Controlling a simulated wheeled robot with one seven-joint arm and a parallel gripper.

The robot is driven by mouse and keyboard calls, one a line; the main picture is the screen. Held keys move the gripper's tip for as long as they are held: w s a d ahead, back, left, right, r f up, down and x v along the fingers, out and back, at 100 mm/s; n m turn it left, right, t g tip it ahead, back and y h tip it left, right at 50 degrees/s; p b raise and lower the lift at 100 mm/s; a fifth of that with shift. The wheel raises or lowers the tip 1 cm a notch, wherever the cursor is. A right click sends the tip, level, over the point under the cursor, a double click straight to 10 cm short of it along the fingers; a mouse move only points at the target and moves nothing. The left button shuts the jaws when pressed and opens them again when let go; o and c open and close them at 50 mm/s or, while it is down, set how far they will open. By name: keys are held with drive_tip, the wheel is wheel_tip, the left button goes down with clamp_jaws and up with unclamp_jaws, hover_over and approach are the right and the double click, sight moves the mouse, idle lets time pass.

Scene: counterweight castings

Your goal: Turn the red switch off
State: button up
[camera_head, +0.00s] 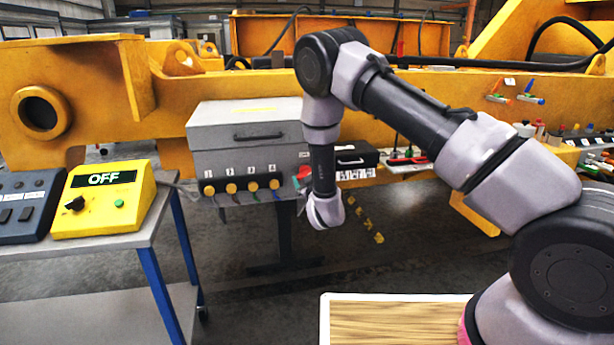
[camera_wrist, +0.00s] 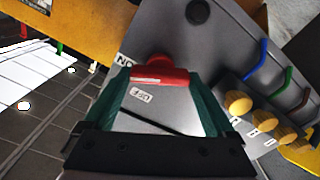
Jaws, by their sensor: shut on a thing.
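The red switch (camera_wrist: 160,72) is a red handle on a grey panel, seen in the wrist view between the fingers of my gripper (camera_wrist: 161,82). The teal fingers are shut on it from both sides. A white label (camera_wrist: 126,60) that seems to read ON, partly hidden, lies at the left finger. An upside-down OFF label (camera_wrist: 141,96) lies just below the handle. In the head view the red switch (camera_head: 304,172) shows beside my forearm, which partly covers it. The fingers are mostly hidden there. Which label the handle points to, I cannot tell.
Several yellow knobs (camera_head: 231,188) with coloured cables sit left of the switch in the head view. A yellow box (camera_head: 103,198) at the left displays OFF. A wooden-topped surface (camera_head: 395,322) lies in front.

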drive_tip(key=n, duration=1.2)
drive_tip(key=shift+f+n, duration=0.25)
drive_tip(key=shift+n, duration=0.05)
idle(0.4)
drive_tip(key=o, duration=1.1)
drive_tip(key=shift+a, duration=0.1)
drive_tip(key=shift+c, duration=0.2)
drive_tip(key=shift+s, duration=0.1)
drive_tip(key=v, duration=1)
drive_tip(key=shift+s, duration=0.35)
drive_tip(key=shift+r, duration=0.1)
